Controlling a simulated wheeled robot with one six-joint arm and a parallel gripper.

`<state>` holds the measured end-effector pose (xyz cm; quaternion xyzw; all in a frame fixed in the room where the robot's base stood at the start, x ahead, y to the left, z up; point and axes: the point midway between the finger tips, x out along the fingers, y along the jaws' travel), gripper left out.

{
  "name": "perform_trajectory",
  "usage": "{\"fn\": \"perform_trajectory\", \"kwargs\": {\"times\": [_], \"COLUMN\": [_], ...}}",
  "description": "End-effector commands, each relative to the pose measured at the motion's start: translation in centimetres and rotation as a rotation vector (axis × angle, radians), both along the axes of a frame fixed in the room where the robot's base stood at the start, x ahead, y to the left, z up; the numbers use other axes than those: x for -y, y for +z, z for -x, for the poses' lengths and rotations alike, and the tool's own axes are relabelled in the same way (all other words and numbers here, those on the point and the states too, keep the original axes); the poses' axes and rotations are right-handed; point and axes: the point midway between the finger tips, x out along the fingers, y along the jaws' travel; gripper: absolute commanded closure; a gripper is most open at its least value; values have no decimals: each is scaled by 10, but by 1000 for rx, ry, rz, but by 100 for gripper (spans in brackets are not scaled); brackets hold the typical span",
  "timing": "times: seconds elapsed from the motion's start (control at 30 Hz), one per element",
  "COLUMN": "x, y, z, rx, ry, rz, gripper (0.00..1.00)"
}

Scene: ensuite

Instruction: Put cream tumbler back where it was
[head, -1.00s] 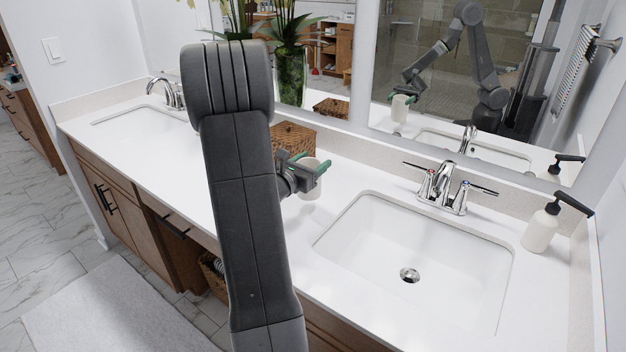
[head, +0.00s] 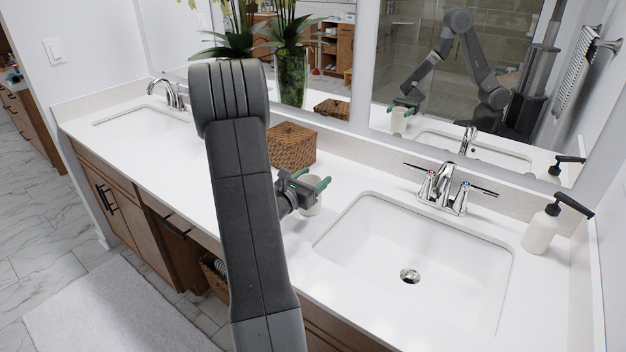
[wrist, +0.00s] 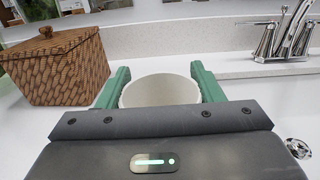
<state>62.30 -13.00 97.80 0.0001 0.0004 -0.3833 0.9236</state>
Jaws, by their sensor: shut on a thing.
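The cream tumbler (head: 313,206) is upright between the green fingers of my gripper (head: 312,182), at the counter left of the near sink. In the wrist view the tumbler (wrist: 160,91) shows its open rim, with a finger on each side. My gripper is shut on it. The fingers and arm hide part of the tumbler in the head view. I cannot tell whether its base touches the counter.
A wicker box (head: 292,146) stands on the counter behind and left of the tumbler. The near sink (head: 440,255) and its faucet (head: 447,190) are to the right. A soap dispenser (head: 543,228) stands at far right. The mirror (head: 470,90) rises behind the counter.

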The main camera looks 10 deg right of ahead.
Motion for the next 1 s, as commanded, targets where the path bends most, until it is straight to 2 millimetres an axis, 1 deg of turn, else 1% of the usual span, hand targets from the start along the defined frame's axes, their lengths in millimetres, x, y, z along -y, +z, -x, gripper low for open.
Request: {"fn": "perform_trajectory", "kwargs": {"times": [0.03, 0.07, 0.13, 0.17, 0.43, 0.6, 0.67, 0.9, 1.0], "x": [0, 0, 0, 0, 0, -1, -11, -51, -64], "y": [-2, -1, -1, -1, 0, 5, 0, -1, 0], "z": [0, 0, 0, 0, 0, 1, 9, 48, 62], "rx": [1, 0, 0, 0, 0, 1, 0, 1, 2], "ry": [0, 0, 0, 0, 0, 1, 5, 6, 5], "rz": [0, 0, 0, 0, 0, -1, -1, -1, -1], "gripper": [100, 34, 20, 18, 18, 18, 18, 18, 18]}}
